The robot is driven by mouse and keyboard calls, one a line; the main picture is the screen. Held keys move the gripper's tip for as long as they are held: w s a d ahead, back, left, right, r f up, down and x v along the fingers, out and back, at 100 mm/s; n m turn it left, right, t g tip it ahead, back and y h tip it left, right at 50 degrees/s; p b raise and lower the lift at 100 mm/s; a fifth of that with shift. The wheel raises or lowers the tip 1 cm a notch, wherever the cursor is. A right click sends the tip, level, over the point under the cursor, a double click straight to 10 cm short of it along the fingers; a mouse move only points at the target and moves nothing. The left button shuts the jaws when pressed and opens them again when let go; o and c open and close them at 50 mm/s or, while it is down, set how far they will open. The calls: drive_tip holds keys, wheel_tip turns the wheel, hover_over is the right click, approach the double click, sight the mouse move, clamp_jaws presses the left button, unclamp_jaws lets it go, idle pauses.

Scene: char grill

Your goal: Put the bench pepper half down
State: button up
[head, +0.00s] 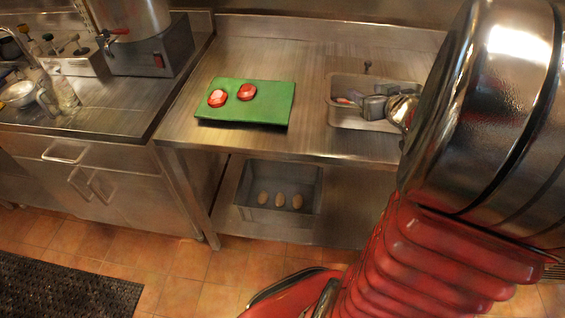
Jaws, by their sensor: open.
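Two red pepper halves lie apart on a green board on the steel bench: the left pepper half (217,98) and the right pepper half (247,92). The green board (262,114) lies at the middle of the bench. My gripper (362,104) is at the shallow metal tray (345,119) on the right of the bench, well right of the board. Its grey jaws are open. A small reddish piece (344,101) shows in the tray beside the jaws. It is partly hidden, and I cannot tell whether it touches them.
A grey bin (283,217) with several pale brown round items stands on the lower shelf. A steel urn with a tap (130,22) stands on the left counter. The bench between board and tray is clear. My arm hides the right side.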

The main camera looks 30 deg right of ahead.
drive_tip(key=s+a+r+g+h, duration=0.1)
drive_tip(key=a+r+g+h, duration=0.3)
drive_tip(key=a, duration=0.8)
drive_tip(key=s+a+f+n+g+y, duration=0.1)
drive_tip(key=s+a+y, duration=0.2)
drive_tip(key=s+a, duration=0.4)
drive_tip(key=s+a+f+n+g+y, duration=0.1)
drive_tip(key=s+a+y, duration=0.3)
drive_tip(key=a, duration=1.1)
drive_tip(key=s+g, duration=0.1)
drive_tip(key=s, duration=0.2)
drive_tip(key=shift+a+f+y, duration=0.15)
drive_tip(key=shift+a+y, duration=0.05)
drive_tip(key=shift+y, duration=0.1)
